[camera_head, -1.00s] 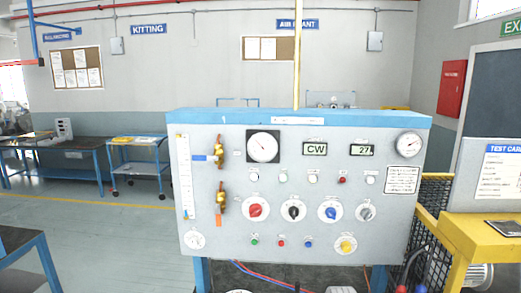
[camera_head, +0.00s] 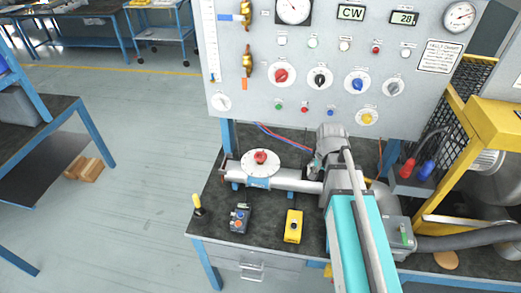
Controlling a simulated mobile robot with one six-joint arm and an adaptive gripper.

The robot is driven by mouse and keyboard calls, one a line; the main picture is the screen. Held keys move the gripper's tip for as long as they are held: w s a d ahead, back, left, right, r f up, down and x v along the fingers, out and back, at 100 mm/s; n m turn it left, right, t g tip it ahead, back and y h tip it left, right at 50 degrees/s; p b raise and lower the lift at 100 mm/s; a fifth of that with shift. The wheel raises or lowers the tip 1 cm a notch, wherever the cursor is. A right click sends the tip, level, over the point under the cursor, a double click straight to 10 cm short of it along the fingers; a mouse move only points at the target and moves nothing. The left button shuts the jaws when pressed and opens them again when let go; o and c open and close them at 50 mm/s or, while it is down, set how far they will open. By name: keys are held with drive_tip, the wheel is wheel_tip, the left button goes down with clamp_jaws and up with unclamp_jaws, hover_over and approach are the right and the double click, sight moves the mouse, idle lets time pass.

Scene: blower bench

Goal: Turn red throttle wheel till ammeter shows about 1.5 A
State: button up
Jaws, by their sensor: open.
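A red wheel (camera_head: 261,157) sits on a round white dial plate above a grey pipe (camera_head: 295,181) on the bench. The panel also has a red knob (camera_head: 281,75) on a white dial. A square black-framed needle gauge (camera_head: 293,10) is cut off by the top edge, and a round gauge (camera_head: 460,16) is at the panel's right. Their labels are too small to tell which is the ammeter. My gripper (camera_head: 314,169) is open, over the pipe to the right of the red wheel and apart from it. My wrist partly hides its fingers.
A control box (camera_head: 240,218), a yellow box (camera_head: 293,226) and a yellow-handled tool (camera_head: 198,203) stand on the bench front. Red and blue plugs (camera_head: 416,168) and a yellow mesh guard (camera_head: 470,95) are at right.

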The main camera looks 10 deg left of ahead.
drive_tip(key=w+a+r+m+p, duration=0.4)
drive_tip(key=w+a+m, duration=0.1)
drive_tip(key=w+a, duration=0.5)
wheel_tip(320, 180, up, 3)
drive_tip(key=m+p, duration=0.3)
drive_tip(key=m, duration=0.3)
hover_over(260, 155)
drive_tip(key=shift+r, duration=0.15)
drive_tip(key=shift+f+b, duration=0.2)
drive_tip(key=shift+b, duration=0.2)
wheel_tip(260, 155, down, 14)
drive_tip(key=b, duration=1.3)
drive_tip(key=shift+r, duration=0.25)
drive_tip(key=c, duration=1)
